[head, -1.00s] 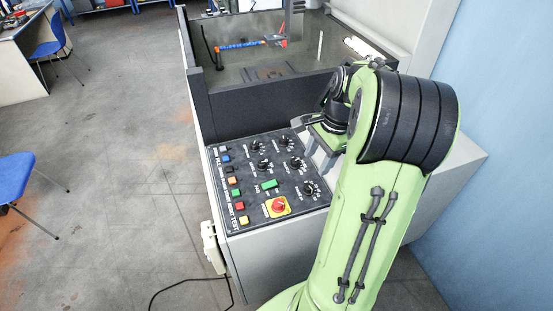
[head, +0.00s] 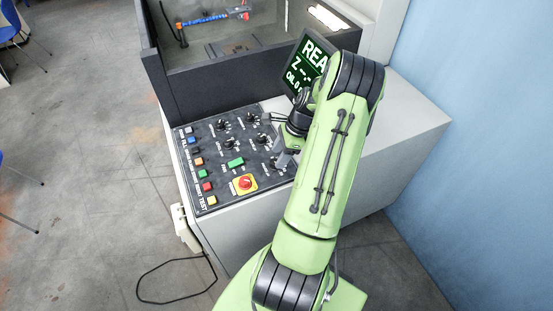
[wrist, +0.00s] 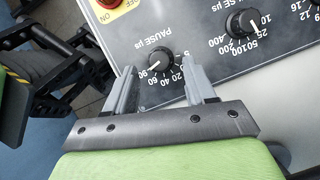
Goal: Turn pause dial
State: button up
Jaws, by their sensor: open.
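The pause dial (wrist: 161,59) is a round black knob on the dark control panel, labelled PAUSE µs, with printed numbers from 5 to 90. Its white mark appears to point near the 90. In the wrist view my gripper (wrist: 160,70) is open, one grey finger on each side of the dial. I cannot tell whether the fingers touch it or how far above the panel they are. In the head view my gripper (head: 279,152) is over the right part of the panel, its fingers small and partly hidden by my arm.
The panel (head: 208,165) has other black dials, coloured buttons at its left, a green switch (head: 236,163) and a red emergency stop (head: 244,183) on yellow. A second dial (wrist: 242,22) is right of the pause dial. A screen (head: 309,63) stands behind my arm.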

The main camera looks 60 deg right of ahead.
aim_at(274, 161)
jog(key=shift+x, duration=1.35)
grip_shut()
jog(key=shift+w+n, duration=0.1)
jog(key=shift+n, duration=0.3)
jog(key=n+g, duration=0.1)
jog(key=n, duration=0.1)
jog(key=n+y, duration=0.1)
jog(key=n, duration=0.1)
jog(key=shift+w+n+g+p, duration=0.15)
jog(key=shift+n+g+p, duration=0.15)
jog(key=shift+g, duration=0.1)
jog(key=n+g, duration=0.1)
jog(key=n, duration=0.2)
jog(key=n+g+b, duration=0.1)
jog(key=n, duration=0.2)
jog(key=shift+w+d, duration=0.1)
jog(key=shift+w, duration=0.1)
jog(key=n+g, duration=0.1)
jog(key=n, duration=0.2)
jog(key=n+g+b, duration=0.1)
jog(key=n, duration=0.2)
jog(key=shift+w+n+g+h+b, duration=0.15)
jog(key=shift+n+g+h+b, duration=0.15)
jog(key=shift+n+h, duration=0.1)
jog(key=n, duration=0.2)
jog(key=n+h, duration=0.1)
jog(key=n+g+h+b, duration=0.1)
jog(key=n, duration=0.1)
jog(key=shift+a+n, duration=0.3)
